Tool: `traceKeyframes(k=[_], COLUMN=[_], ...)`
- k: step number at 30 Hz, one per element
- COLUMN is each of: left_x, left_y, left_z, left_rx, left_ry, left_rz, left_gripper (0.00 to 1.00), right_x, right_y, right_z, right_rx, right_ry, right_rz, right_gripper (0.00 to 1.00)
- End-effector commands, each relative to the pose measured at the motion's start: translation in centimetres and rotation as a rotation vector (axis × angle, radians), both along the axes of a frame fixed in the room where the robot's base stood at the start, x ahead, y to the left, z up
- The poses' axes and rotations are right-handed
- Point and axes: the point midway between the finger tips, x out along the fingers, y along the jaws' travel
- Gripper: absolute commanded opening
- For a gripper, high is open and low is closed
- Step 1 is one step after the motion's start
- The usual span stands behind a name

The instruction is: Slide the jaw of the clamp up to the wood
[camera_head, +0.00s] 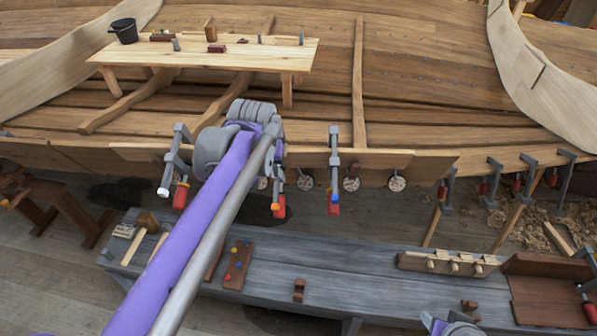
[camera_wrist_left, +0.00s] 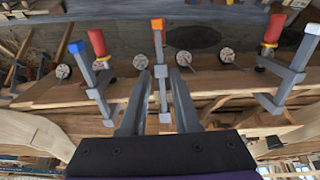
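A grey bar clamp with an orange tip (camera_wrist_left: 158,26) hangs on the plank edge, its bar upright between my left gripper's fingers (camera_wrist_left: 158,88). The fingers are apart, one on each side of the bar, with gaps showing. In the head view my left gripper (camera_head: 277,160) is at this clamp, whose red handle (camera_head: 280,206) shows below it; the arm hides much of its upper part. The wooden plank (camera_head: 415,164) runs along the hull edge. I cannot tell how far the sliding jaw is from the wood.
Neighbouring clamps stand close: a white-tipped one (camera_head: 174,165) left and a blue-tipped one (camera_head: 334,165) right. Round discs (camera_head: 351,184) hang along the plank. A grey bench (camera_head: 350,278) with tools lies below. A table (camera_head: 250,55) stands inside the hull.

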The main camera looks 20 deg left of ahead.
Motion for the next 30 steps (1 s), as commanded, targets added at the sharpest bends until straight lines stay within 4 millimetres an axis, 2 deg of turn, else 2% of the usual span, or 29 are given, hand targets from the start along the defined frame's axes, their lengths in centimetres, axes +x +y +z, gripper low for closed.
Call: traceKeyframes(k=[4,8,30], left_x=[0.5,0.7,3.8], left_y=[0.4,0.5,1.5], left_z=[0.1,-0.8,-9.1], left_rx=[-0.001,-0.001,-0.002], left_ry=[0.003,0.005,0.004], left_rz=[0.010,0.010,0.009], left_gripper=[0.30,0.30,0.30], right_x=[0.0,-0.4,-3.1], right_y=[0.0,0.0,0.0], right_z=[0.0,-0.7,-6.9], right_rx=[0.000,0.000,0.000], right_ry=[0.000,0.008,0.059], right_rz=[0.000,0.000,0.000], right_gripper=[0.52,0.52,0.52])
